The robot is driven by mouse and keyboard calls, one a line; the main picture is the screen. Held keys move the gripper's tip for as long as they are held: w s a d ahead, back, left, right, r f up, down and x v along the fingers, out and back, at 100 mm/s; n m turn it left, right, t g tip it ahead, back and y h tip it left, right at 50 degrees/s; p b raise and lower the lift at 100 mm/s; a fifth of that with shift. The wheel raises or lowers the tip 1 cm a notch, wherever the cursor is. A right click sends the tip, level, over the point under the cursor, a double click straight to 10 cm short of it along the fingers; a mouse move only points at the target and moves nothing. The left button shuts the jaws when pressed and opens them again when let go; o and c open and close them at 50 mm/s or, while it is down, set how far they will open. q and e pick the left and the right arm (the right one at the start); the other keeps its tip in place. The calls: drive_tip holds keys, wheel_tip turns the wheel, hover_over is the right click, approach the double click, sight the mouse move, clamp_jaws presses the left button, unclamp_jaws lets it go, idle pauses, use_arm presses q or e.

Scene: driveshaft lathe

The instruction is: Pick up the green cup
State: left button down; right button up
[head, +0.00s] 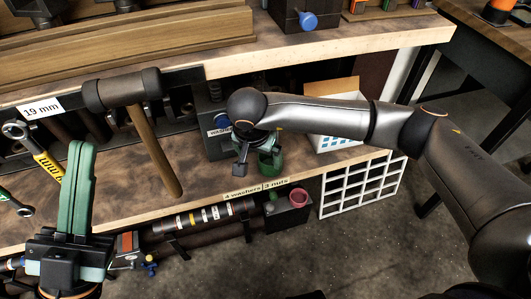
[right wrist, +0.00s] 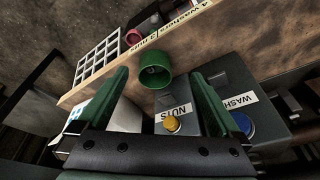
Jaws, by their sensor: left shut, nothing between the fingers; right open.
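The green cup (right wrist: 155,70) stands on the wooden shelf near its front edge in the right wrist view, its open mouth visible. In the head view the cup (head: 272,164) is partly hidden by my right gripper (head: 254,168). In the right wrist view my right gripper (right wrist: 160,78) is open, with its green fingers on either side of the cup's place in the picture. The cup appears beyond the fingertips, and I see no contact. My left gripper (head: 78,150) is shut and empty at the left, with its green fingers pointing up.
A box labelled NUTS (right wrist: 180,100) and a WASHERS box (right wrist: 255,115) stand close to the cup. A white box (head: 335,125) sits right of my right gripper. A hammer (head: 150,140) hangs at left. A white grid rack (head: 362,184) and red cup (head: 298,198) are below.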

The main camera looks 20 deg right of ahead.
drive_tip(key=w+d+t+h, duration=0.1)
drive_tip(key=w+d, duration=0.1)
drive_tip(key=w, duration=0.1)
drive_tip(key=b, duration=0.2)
approach(270, 161)
drive_tip(key=shift+d+b+x, duration=0.25)
drive_tip(key=shift+b+x, duration=0.35)
drive_tip(key=shift+x, duration=0.75)
drive_tip(key=shift+d+b+x, duration=0.2)
drive_tip(key=shift+b+x, duration=0.35)
drive_tip(key=shift+x, duration=0.8)
use_arm(q)
drive_tip(key=shift+n, duration=0.4)
drive_tip(key=f, duration=0.4)
drive_tip(key=shift+w+d+f, duration=0.1)
drive_tip(key=shift+w+d, duration=0.1)
use_arm(e)
drive_tip(key=shift+w+r, duration=0.1)
drive_tip(key=shift+r, duration=0.1)
drive_tip(key=c, duration=1.3)
